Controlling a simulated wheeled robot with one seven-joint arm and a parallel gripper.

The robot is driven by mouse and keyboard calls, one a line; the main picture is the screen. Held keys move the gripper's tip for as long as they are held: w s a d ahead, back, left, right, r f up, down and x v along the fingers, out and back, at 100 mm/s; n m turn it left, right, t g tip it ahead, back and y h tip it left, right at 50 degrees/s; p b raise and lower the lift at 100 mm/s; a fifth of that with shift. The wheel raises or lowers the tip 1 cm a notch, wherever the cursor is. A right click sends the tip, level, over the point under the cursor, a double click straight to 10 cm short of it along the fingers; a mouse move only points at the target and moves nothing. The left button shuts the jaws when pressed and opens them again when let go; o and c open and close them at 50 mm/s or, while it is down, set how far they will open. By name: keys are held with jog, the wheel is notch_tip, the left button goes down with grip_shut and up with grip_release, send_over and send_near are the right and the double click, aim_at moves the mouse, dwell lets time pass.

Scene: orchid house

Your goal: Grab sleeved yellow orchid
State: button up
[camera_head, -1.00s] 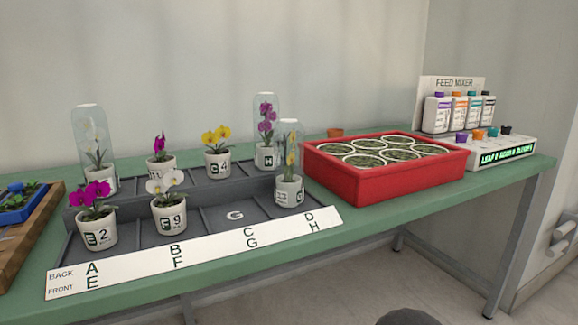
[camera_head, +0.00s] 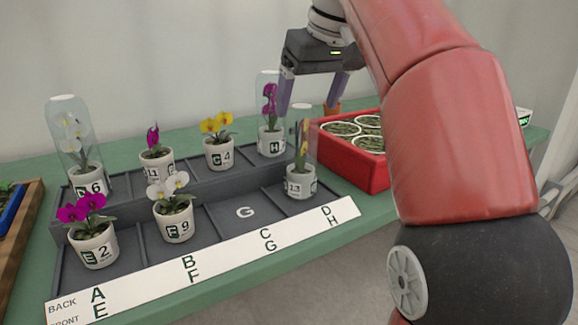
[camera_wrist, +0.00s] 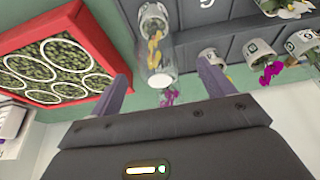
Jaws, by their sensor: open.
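The sleeved yellow orchid (camera_head: 301,178) stands upright in a white pot marked 13, in the front row at the right end of the grey tray (camera_head: 205,222). Its clear sleeve surrounds the yellow bloom. In the wrist view the sleeved yellow orchid (camera_wrist: 155,48) lies ahead between the finger directions. My gripper (camera_head: 308,107) is open and empty, above and behind the pot in the head view, with its fingers pointing down. My gripper also shows in the wrist view (camera_wrist: 163,76). No contact with the sleeve is clear.
A sleeved purple orchid (camera_head: 270,138) stands close behind. An unsleeved yellow orchid (camera_head: 219,150) is in the back row. A red crate (camera_head: 352,168) of round pots stands to the right. Front slot G (camera_head: 245,212) is empty.

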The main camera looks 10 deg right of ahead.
aim_at(299, 125)
jog(key=shift+w+r, duration=0.3)
jog(key=shift+r, duration=0.05)
jog(key=shift+w+a+f, duration=0.1)
jog(key=shift+w+f, duration=0.05)
jog(key=shift+f, duration=0.05)
jog(key=b+x, duration=0.3)
jog(key=x, duration=0.4)
jog(key=shift+w+f, duration=0.1)
jog(key=shift+w, duration=0.05)
jog(key=c, duration=1.5)
jog(key=shift+o, duration=0.2)
